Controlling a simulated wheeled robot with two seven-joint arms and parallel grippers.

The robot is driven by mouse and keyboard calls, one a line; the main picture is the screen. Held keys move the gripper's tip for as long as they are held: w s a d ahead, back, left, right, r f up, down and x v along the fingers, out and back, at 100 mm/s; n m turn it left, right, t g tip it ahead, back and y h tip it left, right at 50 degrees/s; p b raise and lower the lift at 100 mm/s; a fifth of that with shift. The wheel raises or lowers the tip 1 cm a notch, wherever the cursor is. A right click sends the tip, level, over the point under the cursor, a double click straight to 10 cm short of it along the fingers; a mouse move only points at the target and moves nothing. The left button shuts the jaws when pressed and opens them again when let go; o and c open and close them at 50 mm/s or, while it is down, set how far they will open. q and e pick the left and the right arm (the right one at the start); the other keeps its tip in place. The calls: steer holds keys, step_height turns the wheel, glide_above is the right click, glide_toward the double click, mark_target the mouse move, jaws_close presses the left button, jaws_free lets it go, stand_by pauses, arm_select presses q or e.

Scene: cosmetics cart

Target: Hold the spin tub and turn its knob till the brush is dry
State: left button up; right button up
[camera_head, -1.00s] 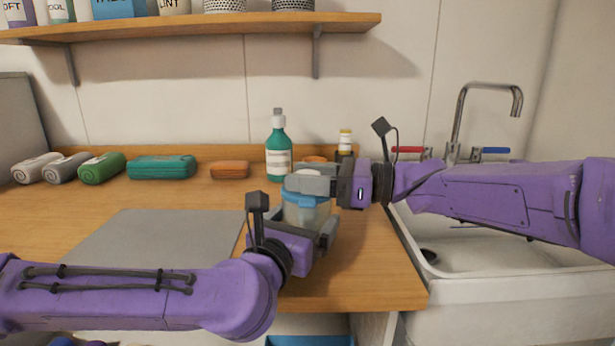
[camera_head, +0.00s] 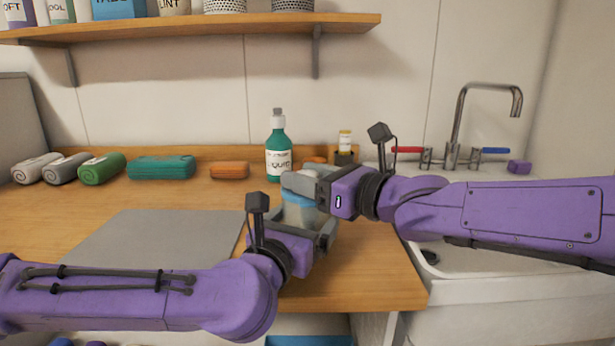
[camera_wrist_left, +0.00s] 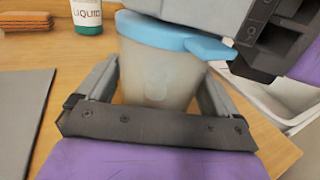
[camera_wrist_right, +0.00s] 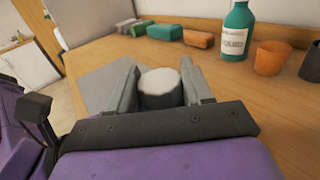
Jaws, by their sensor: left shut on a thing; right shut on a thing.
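The spin tub (camera_head: 298,213) is a cloudy, see-through cup with a blue lid (camera_wrist_left: 165,35), upright on the wooden counter near its front right. My left gripper (camera_head: 312,232) is shut around the tub's body, and its fingers flank the cup in the left wrist view (camera_wrist_left: 158,95). My right gripper (camera_head: 303,182) is above the lid, shut on the knob, a pale round top between the fingers in the right wrist view (camera_wrist_right: 160,80). The brush is not discernible inside the cloudy cup.
A green bottle (camera_head: 278,150) stands behind the tub. An orange cup (camera_wrist_right: 271,57) and a small yellow-capped bottle (camera_head: 345,145) are nearby. A grey mat (camera_head: 160,240) lies left, rolled towels (camera_head: 102,168) behind it. The sink (camera_head: 480,265) is at right.

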steer(key=o, duration=1)
steer(key=v, duration=1.2)
